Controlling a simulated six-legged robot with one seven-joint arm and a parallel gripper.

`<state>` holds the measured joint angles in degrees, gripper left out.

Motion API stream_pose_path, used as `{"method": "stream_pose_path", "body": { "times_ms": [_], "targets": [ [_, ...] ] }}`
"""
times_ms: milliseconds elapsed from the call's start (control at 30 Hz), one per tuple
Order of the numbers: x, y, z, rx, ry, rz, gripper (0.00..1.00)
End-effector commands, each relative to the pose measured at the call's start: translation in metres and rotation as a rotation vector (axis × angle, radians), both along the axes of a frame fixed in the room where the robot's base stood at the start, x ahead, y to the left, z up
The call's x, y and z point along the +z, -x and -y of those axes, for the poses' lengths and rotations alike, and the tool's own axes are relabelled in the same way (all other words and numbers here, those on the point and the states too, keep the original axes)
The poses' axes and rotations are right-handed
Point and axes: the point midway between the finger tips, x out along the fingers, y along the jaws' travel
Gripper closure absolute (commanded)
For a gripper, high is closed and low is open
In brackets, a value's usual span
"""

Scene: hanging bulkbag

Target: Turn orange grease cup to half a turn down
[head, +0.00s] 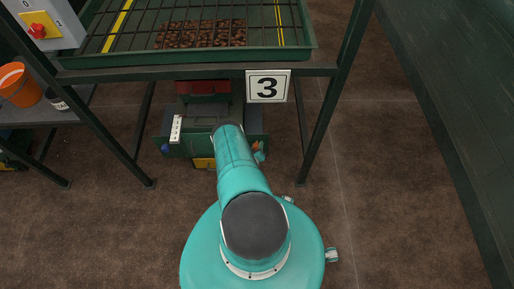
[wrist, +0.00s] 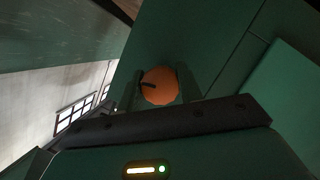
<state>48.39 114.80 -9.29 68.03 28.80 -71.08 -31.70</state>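In the wrist view, the orange grease cup (wrist: 160,90) is a round, ribbed knob on a dark green surface. A short dark mark on its face points left. My gripper (wrist: 160,84) has its two dark fingers spread, one on each side of the cup. The cup fills most of the space between them. I cannot tell whether the fingers touch it.
A dark green frame carries a grated tray (head: 90,74) with brown lumps above the machine. An orange bucket (head: 20,86) stands at left, near a red switch on a yellow plate (head: 39,27). Brown floor is clear at right.

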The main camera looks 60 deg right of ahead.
Motion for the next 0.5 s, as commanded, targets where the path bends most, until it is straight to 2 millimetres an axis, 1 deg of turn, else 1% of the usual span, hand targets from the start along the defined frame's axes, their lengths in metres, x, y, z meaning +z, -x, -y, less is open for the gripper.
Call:
{"method": "stream_pose_path", "body": {
  "times_ms": [267,500],
  "targets": [
    [0.0003,-0.0001,0.0001,0.000,-0.006,0.014,0.87],
    [0.0007,-0.0001,0.0003,0.001,-0.045,0.091,0.87]
  ]
}}
